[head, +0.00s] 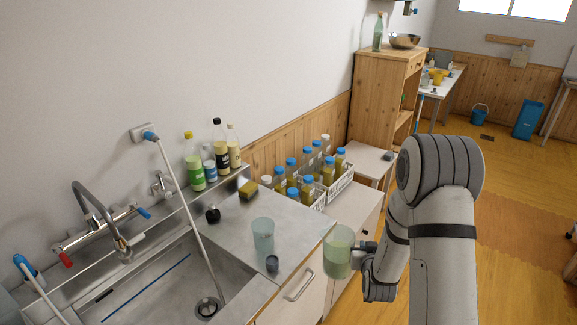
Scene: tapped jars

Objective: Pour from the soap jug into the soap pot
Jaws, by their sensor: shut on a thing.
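A translucent pale-green jug (338,260), which I take for the soap jug, is held upright at the counter's right end. Greenish contents show inside it. My gripper (362,249) is shut on its right side; the fingertips are partly hidden. A translucent blue-green tumbler (263,235) stands upright on the steel counter, left of the jug and apart from it. A small dark grey-blue cup (272,263) stands just in front of the tumbler. I cannot tell which of these two is the soap pot.
The sink (160,285) with its taps lies left. A yellow sponge (249,189), a small black item (212,214) and several bottles (195,172) stand toward the wall. White crates (340,184) of blue-capped jars are behind.

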